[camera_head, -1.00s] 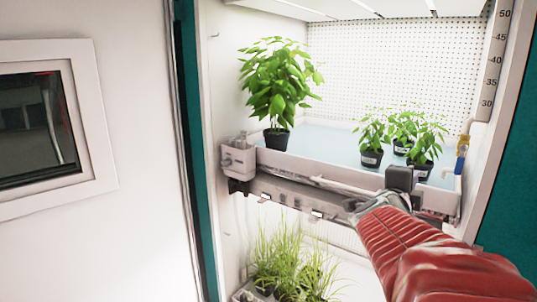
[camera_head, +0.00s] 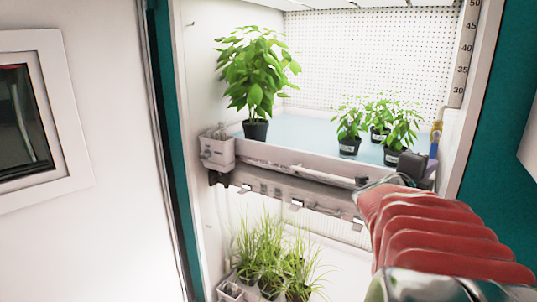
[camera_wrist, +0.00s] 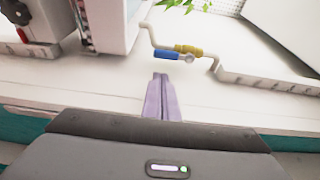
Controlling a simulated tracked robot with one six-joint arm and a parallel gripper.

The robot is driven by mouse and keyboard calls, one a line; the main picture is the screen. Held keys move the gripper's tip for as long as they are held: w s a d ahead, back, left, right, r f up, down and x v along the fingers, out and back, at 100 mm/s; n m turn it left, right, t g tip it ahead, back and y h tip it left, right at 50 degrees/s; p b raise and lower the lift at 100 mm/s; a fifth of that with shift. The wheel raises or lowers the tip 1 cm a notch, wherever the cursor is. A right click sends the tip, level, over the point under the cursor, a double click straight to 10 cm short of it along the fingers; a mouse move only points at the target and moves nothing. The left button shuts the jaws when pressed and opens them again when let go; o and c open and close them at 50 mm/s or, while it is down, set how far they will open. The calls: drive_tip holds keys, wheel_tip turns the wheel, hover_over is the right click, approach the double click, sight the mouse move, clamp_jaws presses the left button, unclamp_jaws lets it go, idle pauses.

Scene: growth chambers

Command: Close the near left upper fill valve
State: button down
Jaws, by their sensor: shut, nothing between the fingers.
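The fill valve in the wrist view has a yellow body (camera_wrist: 188,49) on a white pipe and a blue lever (camera_wrist: 152,55). The lever lies roughly along the pipe, pointing left from the body. In the head view, the small yellow and blue valve (camera_head: 435,138) is at the right end of the upper tray. My gripper (camera_wrist: 161,76) shows as two pale purple fingers, shut and empty, below the lever in the picture and seemingly apart from it.
The upper tray (camera_head: 300,158) holds a tall leafy plant (camera_head: 255,75) and several small potted plants (camera_head: 378,125). Grassy plants (camera_head: 270,260) stand below. The chamber's right frame (camera_head: 462,95) is close to my arm. A white box wall (camera_wrist: 105,25) is left of the valve.

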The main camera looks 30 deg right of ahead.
sight(434, 146)
drive_tip(key=w+d, duration=0.1)
drive_tip(key=d, duration=0.6)
drive_tip(key=shift+d, duration=0.15)
idle(0.4)
